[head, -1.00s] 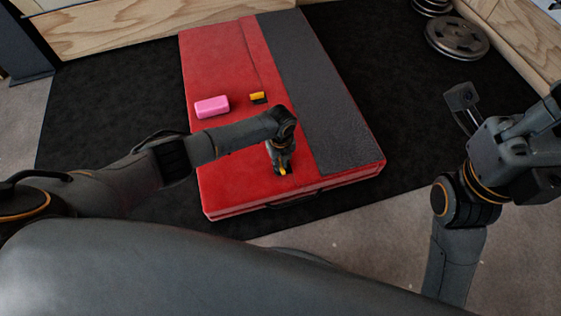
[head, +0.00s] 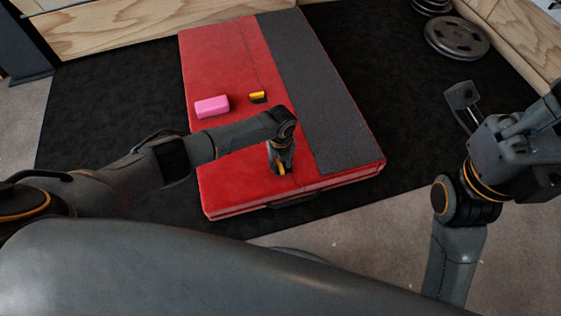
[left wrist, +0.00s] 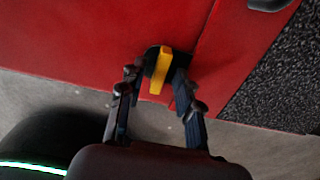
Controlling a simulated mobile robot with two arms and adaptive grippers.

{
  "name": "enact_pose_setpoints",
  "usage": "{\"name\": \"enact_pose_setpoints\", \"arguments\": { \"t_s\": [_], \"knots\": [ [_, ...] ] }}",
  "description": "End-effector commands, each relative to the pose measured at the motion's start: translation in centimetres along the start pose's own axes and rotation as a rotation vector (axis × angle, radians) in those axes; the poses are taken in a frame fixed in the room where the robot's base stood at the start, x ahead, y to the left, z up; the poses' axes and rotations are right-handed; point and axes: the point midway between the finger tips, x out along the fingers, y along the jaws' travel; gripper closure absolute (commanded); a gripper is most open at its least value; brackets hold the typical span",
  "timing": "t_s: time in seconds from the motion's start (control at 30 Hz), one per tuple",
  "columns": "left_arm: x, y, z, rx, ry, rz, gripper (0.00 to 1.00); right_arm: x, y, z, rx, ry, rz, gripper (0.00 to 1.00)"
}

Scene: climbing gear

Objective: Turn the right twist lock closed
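A twist lock with a yellow knob on a black base (head: 281,169) sits near the front edge of the red pad (head: 222,180). It also shows in the left wrist view (left wrist: 160,72). My left gripper (head: 280,166) points down over this lock. In the left wrist view its two fingers (left wrist: 160,82) stand on either side of the yellow knob with gaps, so it is open around the knob. A second yellow and black lock (head: 258,97) sits farther back on the pad. My right gripper (head: 463,103) is raised at the right, away from the pad; its opening is unclear.
A pink block (head: 212,106) lies on the pad left of the farther lock. A grey strip (head: 310,85) runs along the pad's right side. A dark handle (head: 293,200) is on the pad's front side. Weight plates (head: 456,38) lie at the back right. Dark matting surrounds the pad.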

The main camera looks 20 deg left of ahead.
Motion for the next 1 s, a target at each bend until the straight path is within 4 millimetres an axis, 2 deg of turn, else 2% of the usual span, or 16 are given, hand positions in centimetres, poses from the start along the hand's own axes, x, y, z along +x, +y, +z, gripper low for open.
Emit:
{"name": "enact_pose_setpoints", "arguments": {
  "t_s": [0.23, 0.37, 0.53, 0.8, 1.0],
  "knots": [
    [-0.1, 0.0, 0.1, -0.002, -0.002, -0.001, 0.65, -0.1, 0.1, 0.1, -0.001, -0.007, 0.002, 1.00],
    [-0.7, -0.1, 0.2, -0.002, -0.003, -0.003, 0.65, -0.1, 0.0, 0.1, 0.000, -0.007, 0.003, 1.00],
    [-3.2, 0.0, 0.2, -0.001, -0.005, -0.004, 0.65, -0.1, 0.0, 0.0, 0.000, -0.006, 0.002, 1.00],
    [-8.8, 0.0, 0.2, 0.000, -0.004, -0.003, 0.65, -0.1, 0.0, 0.0, 0.000, -0.005, 0.002, 1.00],
    [-11.4, 0.0, 0.1, -0.001, -0.001, -0.001, 0.65, -0.1, 0.0, 0.0, 0.000, -0.005, 0.002, 1.00]
  ]
}}
